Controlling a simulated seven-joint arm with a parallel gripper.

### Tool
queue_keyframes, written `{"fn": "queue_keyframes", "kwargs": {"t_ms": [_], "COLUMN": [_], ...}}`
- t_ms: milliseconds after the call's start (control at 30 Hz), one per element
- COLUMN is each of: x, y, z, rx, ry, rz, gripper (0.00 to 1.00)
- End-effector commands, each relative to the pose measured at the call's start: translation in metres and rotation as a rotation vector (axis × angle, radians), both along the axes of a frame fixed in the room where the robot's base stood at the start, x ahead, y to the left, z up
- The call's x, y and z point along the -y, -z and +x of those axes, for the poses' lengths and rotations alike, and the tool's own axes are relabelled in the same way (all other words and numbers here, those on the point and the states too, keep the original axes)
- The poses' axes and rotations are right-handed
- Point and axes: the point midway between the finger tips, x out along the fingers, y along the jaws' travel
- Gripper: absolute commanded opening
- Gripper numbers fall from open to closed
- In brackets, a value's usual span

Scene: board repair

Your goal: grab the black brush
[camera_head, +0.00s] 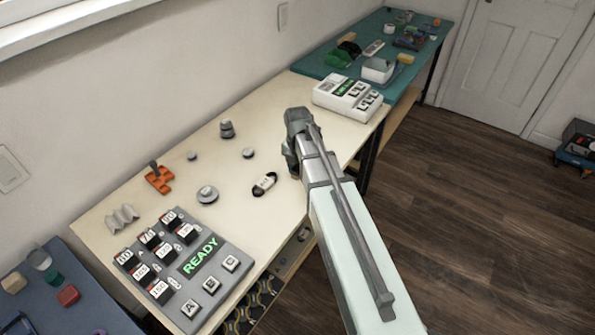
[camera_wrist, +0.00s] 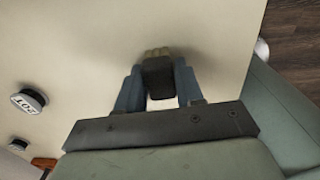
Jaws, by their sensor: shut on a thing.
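The black brush (camera_wrist: 158,79) is between the two blue fingers of my gripper (camera_wrist: 159,72) in the wrist view. The brush has a dark block-shaped body, and pale bristles show at its far end. My gripper is shut on it, with a finger on each side. In the head view my gripper (camera_head: 291,168) is over the right edge of the cream workbench (camera_head: 225,160). I cannot tell whether the brush touches the bench.
A grey panel reading READY (camera_head: 200,256) lies at the bench's near end. A black-and-white labelled piece (camera_head: 264,184), round weights (camera_head: 207,194) and an orange holder (camera_head: 159,179) lie left of my gripper. A white device (camera_head: 347,97) stands beyond it.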

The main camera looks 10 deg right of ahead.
Motion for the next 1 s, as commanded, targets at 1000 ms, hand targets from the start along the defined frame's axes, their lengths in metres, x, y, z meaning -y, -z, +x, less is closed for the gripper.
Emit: {"fn": "queue_keyframes", "kwargs": {"t_ms": [1000], "x": [0.000], "y": [-0.075], "z": [0.001], "rx": [0.001], "ry": [0.000], "rz": [0.000], "gripper": [0.06]}}
